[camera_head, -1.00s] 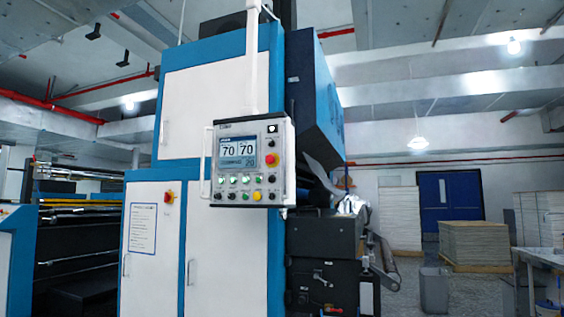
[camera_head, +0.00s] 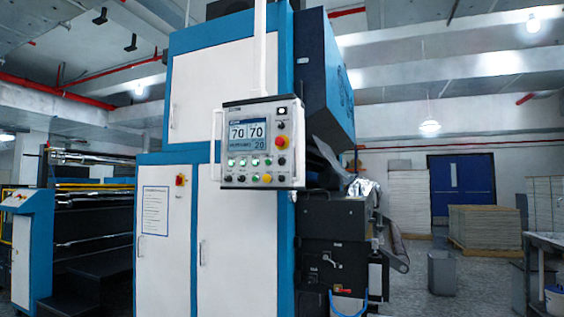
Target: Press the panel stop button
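The control panel (camera_head: 261,118) hangs from a white post in front of the blue and white machine (camera_head: 225,85). It has a screen reading 70, 70 and 20. A large red button on a yellow base (camera_head: 282,141) sits on its right side. My gripper is not in view.
A second red and yellow switch (camera_head: 180,180) is on the machine's cabinet door. Rollers (camera_head: 95,200) stand at the left. A grey bin (camera_head: 441,272), stacked sheets (camera_head: 484,227) and a table (camera_head: 545,243) are at the right. Floor shows between machine and bin.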

